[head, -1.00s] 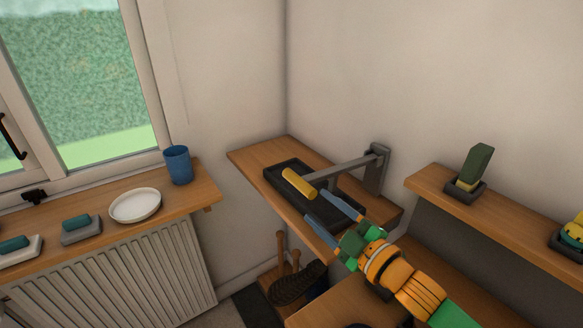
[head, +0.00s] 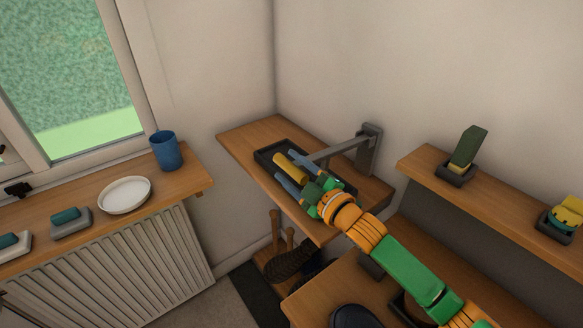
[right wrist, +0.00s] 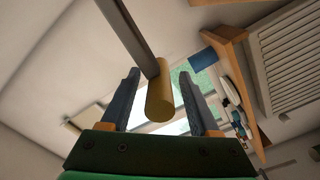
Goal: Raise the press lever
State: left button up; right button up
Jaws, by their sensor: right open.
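The press lever is a grey bar (head: 338,150) hinged on a grey post (head: 368,152), with a yellow handle (head: 290,167) at its free end. The lever is low, with its handle over the black tray (head: 264,156) on the corner shelf. My right gripper (head: 294,170) is open, with its blue fingers on either side of the handle. In the right wrist view the yellow handle (right wrist: 160,97) lies between the two fingers (right wrist: 163,100), with gaps visible on both sides. My left gripper is not in view.
A blue cup (head: 165,151) and a white plate (head: 125,195) stand on the windowsill at left. A green brush (head: 468,147) stands in a holder on the right shelf.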

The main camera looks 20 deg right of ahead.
grip_shut()
dwell(1.3)
